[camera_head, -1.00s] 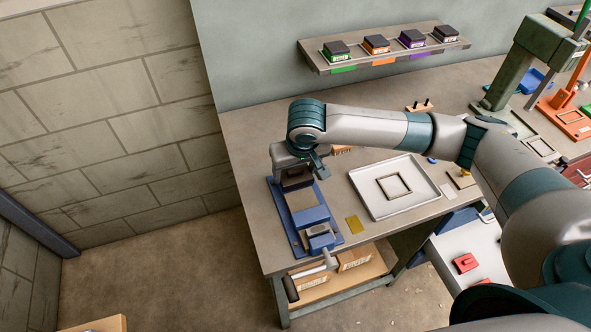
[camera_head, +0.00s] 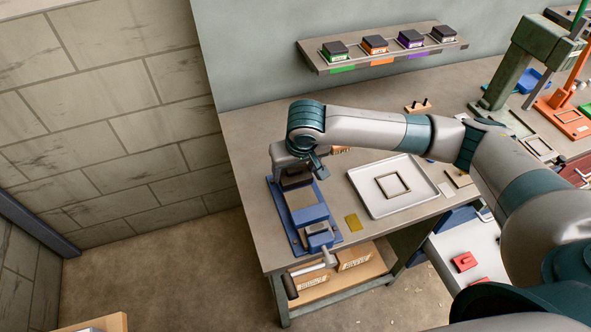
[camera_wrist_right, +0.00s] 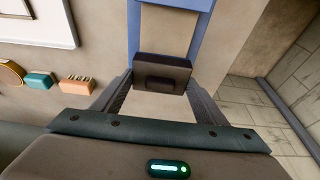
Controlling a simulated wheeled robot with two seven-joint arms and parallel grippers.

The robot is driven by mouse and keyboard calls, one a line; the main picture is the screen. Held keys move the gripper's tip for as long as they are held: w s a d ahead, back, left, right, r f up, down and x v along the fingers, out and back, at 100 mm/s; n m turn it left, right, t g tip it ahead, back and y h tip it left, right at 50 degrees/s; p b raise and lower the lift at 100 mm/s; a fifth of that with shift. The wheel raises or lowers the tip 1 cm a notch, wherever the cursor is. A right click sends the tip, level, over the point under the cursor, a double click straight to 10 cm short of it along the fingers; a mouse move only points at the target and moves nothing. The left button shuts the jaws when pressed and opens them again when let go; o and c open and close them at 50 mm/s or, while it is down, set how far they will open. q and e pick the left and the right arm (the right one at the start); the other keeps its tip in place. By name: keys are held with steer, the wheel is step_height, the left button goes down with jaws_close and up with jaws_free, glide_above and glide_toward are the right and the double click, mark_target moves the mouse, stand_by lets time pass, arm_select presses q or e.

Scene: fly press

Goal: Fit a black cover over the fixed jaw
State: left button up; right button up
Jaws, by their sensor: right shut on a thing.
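A blue vise (camera_head: 310,215) stands at the left end of the bench. My right gripper (camera_head: 298,170) reaches down over the vise's far end. In the right wrist view, my right gripper (camera_wrist_right: 160,90) is shut on a black cover (camera_wrist_right: 162,72), which sits between its two fingers. The cover is by the vise's pale bed (camera_wrist_right: 168,30) and blue frame (camera_wrist_right: 133,35). In the head view the cover (camera_head: 294,180) is a small dark patch under the gripper. The fixed jaw is hidden, and I cannot tell whether the cover is seated. My left gripper is not in view.
A white tray (camera_head: 372,206) with a square frame (camera_head: 393,186) lies right of the vise. A yellow plate (camera_head: 353,222) lies between them. A shelf (camera_head: 345,62) holds several dark-topped boxes.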

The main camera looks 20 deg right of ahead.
mark_target(296, 180)
steer(key=shift+s+a+f, duration=0.1)
steer(key=shift+s+f, duration=0.3)
steer(key=shift+f, duration=0.3)
steer(key=shift+s+a+f, duration=0.1)
steer(key=shift+s+f, duration=0.3)
steer(key=shift+f, duration=0.25)
steer(key=o, duration=1.1)
steer(key=shift+o, duration=0.2)
steer(key=shift+a, duration=0.25)
steer(key=shift+d, duration=0.35)
steer(key=shift+w+r, duration=0.1)
steer(key=shift+w+r+b, duration=0.25)
steer(key=shift+r+b, duration=0.1)
steer(key=shift+r, duration=0.4)
steer(key=b+v, duration=0.3)
steer(key=v, duration=1.5)
steer(key=shift+w+a, duration=0.35)
